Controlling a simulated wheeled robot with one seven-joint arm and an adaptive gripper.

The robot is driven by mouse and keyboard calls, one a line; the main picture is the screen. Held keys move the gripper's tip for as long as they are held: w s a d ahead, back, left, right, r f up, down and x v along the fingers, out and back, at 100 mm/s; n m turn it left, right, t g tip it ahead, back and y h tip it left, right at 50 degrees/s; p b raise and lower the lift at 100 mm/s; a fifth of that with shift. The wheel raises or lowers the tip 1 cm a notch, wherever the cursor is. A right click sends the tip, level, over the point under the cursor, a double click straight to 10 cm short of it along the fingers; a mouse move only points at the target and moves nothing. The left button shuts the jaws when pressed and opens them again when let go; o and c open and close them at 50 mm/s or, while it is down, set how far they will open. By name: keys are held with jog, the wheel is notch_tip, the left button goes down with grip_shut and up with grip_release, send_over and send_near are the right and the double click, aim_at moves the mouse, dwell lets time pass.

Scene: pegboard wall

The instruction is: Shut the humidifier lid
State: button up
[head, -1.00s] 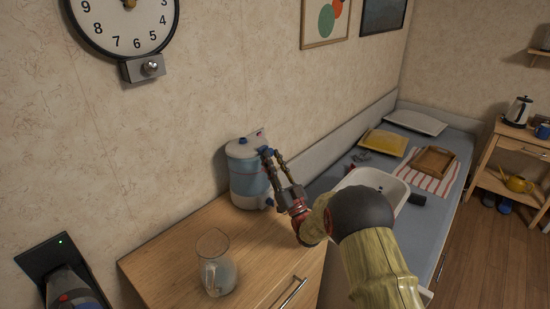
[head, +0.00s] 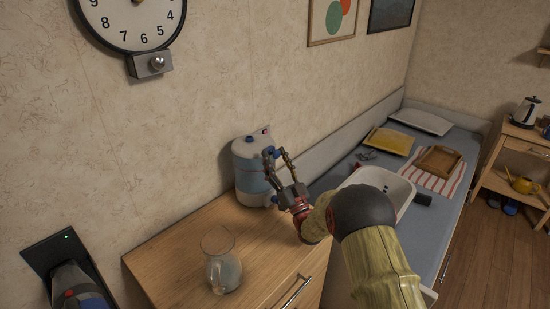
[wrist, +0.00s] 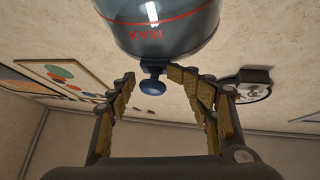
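The humidifier (head: 250,178) stands at the back of the wooden cabinet, against the wall. It has a white top with a small blue knob (head: 249,139) and a bluish clear tank. A pale piece with a red mark (head: 266,130) shows behind its top right; whether this is the raised lid I cannot tell. My gripper (head: 276,153) is at the humidifier's upper right, fingers apart. In the wrist view my gripper (wrist: 153,77) is open, with a blue knob (wrist: 153,86) between or just beyond the fingertips. The tank (wrist: 160,35) with its MAX mark appears upside down there. Contact is unclear.
A glass jug (head: 221,262) stands on the cabinet top (head: 180,260) in front of the humidifier. A white basin (head: 400,190) lies right of my arm on the bench. A clock (head: 130,18) hangs above left. The cabinet between jug and humidifier is clear.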

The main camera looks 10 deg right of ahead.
jog(key=shift+d, duration=0.3)
jog(key=shift+s, duration=0.1)
jog(key=v, duration=0.7)
jog(key=shift+f, duration=0.2)
jog(key=shift+s, duration=0.1)
jog(key=shift+c, duration=0.5)
